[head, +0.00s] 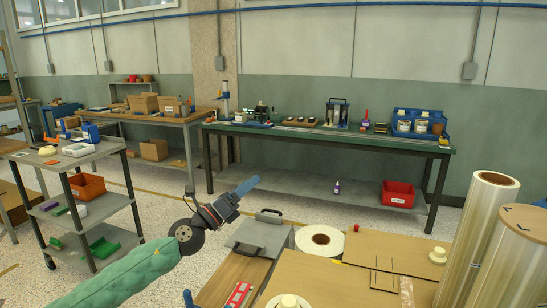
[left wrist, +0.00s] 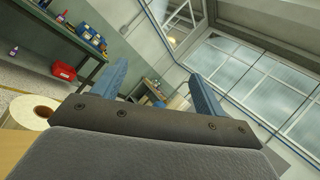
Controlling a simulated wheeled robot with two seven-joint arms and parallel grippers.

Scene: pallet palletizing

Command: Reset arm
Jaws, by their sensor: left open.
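My left arm in its green sleeve comes in from the lower left of the head view. My left gripper (head: 247,185) is held up in the air above the floor, its blue fingers pointing up and to the right. In the left wrist view my left gripper (left wrist: 160,82) has its two blue fingers spread wide apart. Nothing is between them; only the far wall and windows show beyond. My right gripper is in neither view.
Cardboard boxes (head: 320,280) fill the front, with a white roll (head: 320,240), a grey case (head: 262,232) and a red item (head: 239,294). Tall film-wrapped rolls (head: 480,235) stand right. A grey cart (head: 85,215) stands left. A long workbench (head: 330,137) lies behind.

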